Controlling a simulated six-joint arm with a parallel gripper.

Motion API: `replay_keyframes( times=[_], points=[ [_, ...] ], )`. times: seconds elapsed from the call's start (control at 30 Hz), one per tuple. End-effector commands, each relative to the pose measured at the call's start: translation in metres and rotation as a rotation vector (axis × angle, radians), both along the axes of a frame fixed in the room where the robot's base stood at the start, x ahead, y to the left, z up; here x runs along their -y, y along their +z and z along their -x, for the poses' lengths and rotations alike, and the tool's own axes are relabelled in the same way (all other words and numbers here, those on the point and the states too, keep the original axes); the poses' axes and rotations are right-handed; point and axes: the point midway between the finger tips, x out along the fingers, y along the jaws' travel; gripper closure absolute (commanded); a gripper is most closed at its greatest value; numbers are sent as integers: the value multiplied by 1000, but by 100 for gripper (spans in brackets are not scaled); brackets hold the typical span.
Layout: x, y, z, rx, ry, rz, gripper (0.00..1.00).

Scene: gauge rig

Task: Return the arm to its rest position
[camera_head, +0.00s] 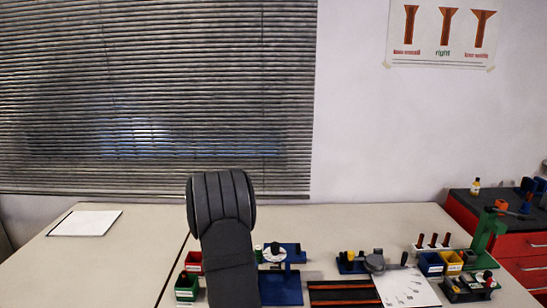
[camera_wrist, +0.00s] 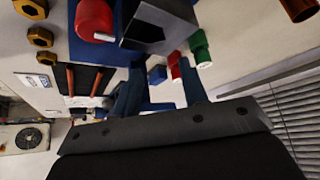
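My arm (camera_head: 225,235) rises dark and thick from the bottom edge of the head view, in front of the bench, with a broad rounded joint at its top. My gripper's fingers do not show in the head view. In the wrist view a dark bolted plate of my own wrist (camera_wrist: 160,128) fills the lower part. Two dark blue uprights show just beyond it; I cannot tell whether they are fingers or part of a blue stand. Nothing clearly held is visible.
The pale bench (camera_head: 330,222) carries a blue stand (camera_head: 282,288), red and green bins (camera_head: 187,287), a white chart sheet (camera_head: 404,287), blue and yellow bins (camera_head: 431,263) and a green stand (camera_head: 484,238). A paper (camera_head: 85,223) lies left. The bench's left part is mostly clear.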

Motion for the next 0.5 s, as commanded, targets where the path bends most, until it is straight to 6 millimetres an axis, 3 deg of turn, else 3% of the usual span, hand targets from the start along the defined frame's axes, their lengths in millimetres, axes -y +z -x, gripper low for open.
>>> replay_keyframes(
  times=[0.1,0.3,0.5],
  points=[
    [0,-25,1,-3,1,0,60],
    [-12,4,11,0,1,0,60],
    [-18,15,14,-1,1,1,60]
  ],
)
